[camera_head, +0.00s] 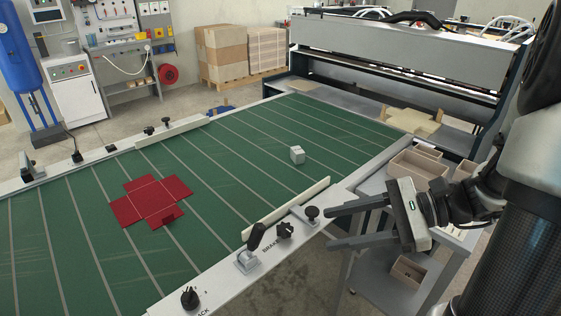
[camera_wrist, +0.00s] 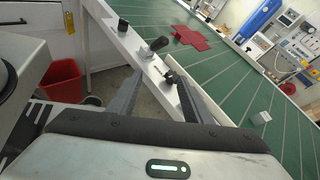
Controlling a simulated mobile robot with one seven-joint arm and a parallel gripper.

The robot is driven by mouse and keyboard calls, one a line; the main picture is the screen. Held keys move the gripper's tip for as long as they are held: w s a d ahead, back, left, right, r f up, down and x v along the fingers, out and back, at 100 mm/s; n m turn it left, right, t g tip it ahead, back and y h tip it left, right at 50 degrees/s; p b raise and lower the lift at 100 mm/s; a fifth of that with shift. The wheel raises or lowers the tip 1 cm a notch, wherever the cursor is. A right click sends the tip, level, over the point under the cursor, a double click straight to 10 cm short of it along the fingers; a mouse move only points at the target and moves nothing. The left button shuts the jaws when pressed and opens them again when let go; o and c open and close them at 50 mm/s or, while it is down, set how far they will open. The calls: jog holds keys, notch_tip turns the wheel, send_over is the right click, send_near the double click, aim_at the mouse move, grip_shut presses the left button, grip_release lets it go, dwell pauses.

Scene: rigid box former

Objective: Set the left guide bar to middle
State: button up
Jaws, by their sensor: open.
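Two pale guide bars lie along the green bed's sides. I cannot tell from a label which one is called left. My gripper (camera_head: 327,227) is open and empty, just right of the near bar's knob and apart from it.
The near rail carries a star knob (camera_head: 285,230), a brake lever (camera_head: 248,256) and another knob (camera_head: 190,298). A red flat box blank (camera_head: 152,199) and a small grey block (camera_head: 297,155) lie on the bed. A cart with wooden boxes (camera_head: 414,166) stands beside my arm.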

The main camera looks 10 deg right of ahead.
aim_at(312, 209)
jog(key=d+f+m+t+y+b, duration=0.1)
jog(key=d+f+m+t+b, duration=0.3)
jog(key=d+m+t, duration=0.5)
jog(key=shift+n+g, duration=0.4)
jog(key=shift+n, duration=0.1)
jog(key=x, duration=0.5)
jog(key=f+b+x, duration=0.1)
jog(key=x, duration=0.4)
jog(key=b+x, duration=0.1)
jog(key=x, duration=0.5)
jog(key=shift+w+d+f, duration=0.1)
jog(key=shift+w+f, duration=0.05)
jog(key=shift+f, duration=0.05)
